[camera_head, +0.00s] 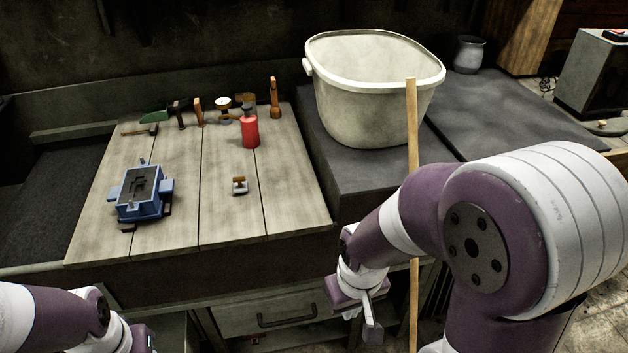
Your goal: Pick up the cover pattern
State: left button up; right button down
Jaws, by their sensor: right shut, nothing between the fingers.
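A small pale piece with a brown top (239,186) sits alone on the wooden bench top, right of a blue casting flask (140,193). It may be the cover pattern, but it is too small to be sure. The flask has a dark filling with a recessed shape. My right gripper (370,319) is shut and empty in front of the bench, lower than its top and well to the right of the small piece. My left gripper (143,340) is at the bottom left edge; its fingers are cut off by the frame.
A red canister (250,131) and several hand tools stand along the back of the wooden bench top (290,205). A large pale tub (365,105) stands on the dark counter to the right. A wooden pole (412,130) rises beside my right arm. The front bench top is mostly clear.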

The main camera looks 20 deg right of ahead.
aim_at(239, 186)
jog(key=i+z, duration=0.25)
jog(key=z, duration=0.15)
jog(key=i+j+z, duration=0.1)
jog(key=i+z, duration=0.25)
jog(key=i+j+z, duration=0.15)
jog(key=z, duration=0.25)
jog(key=i+j+z, duration=0.2)
jog(key=z, duration=0.15)
